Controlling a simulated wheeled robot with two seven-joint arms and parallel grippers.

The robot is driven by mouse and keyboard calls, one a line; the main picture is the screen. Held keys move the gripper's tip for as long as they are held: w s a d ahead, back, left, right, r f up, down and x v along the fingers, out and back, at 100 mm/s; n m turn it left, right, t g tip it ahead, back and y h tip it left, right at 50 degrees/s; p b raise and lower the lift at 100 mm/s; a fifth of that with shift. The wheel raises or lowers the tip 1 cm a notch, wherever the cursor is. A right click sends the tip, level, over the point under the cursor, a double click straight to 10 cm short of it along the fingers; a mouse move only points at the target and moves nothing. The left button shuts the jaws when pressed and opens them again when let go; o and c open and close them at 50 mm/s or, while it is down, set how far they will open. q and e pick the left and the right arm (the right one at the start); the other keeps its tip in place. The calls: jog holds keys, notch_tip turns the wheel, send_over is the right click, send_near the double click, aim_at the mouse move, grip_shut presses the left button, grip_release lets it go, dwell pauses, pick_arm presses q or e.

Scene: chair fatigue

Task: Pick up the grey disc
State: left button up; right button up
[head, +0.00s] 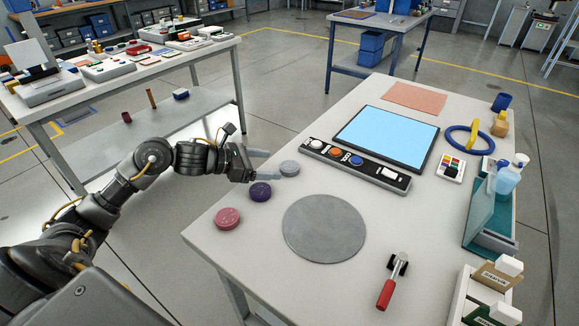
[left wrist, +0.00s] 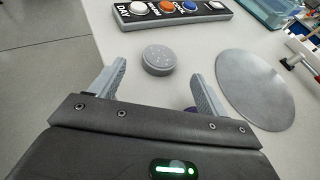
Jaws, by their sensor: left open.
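The small grey disc (head: 289,168) lies flat on the table near its left edge, in front of the button panel. It also shows in the left wrist view (left wrist: 158,60), a little beyond the fingertips and roughly between their lines. My left gripper (head: 271,163) is open and empty, reaching in from the left beside the disc. No contact with the disc is visible. My right gripper is not in view.
A purple disc (head: 260,191) and a pink disc (head: 228,218) lie nearer along the left edge. A large flat grey round plate (head: 324,228) lies to the right. The button panel (head: 356,165) stands just behind the grey disc. A red-handled tool (head: 386,293) lies in front.

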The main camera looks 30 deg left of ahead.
aim_at(284, 167)
pick_arm(q)
jog(key=shift+w+d+f+p, duration=0.15)
jog(key=shift+w+d+p, duration=0.15)
jog(key=shift+d+p, duration=0.05)
jog(key=p+x, duration=0.1)
jog(key=x, duration=0.2)
jog(key=shift+w+d+f, duration=0.15)
jog(key=shift+w+f, duration=0.05)
jog(key=shift+w+d+f, duration=0.2)
jog(key=shift+f, duration=0.05)
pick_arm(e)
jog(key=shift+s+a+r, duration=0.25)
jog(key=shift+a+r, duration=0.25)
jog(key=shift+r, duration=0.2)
pick_arm(q)
jog(key=shift+c, duration=0.2)
jog(key=c, duration=1.1)
jog(key=shift+o, duration=0.2)
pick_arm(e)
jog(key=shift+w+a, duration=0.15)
pick_arm(q)
jog(key=shift+r, duration=0.1)
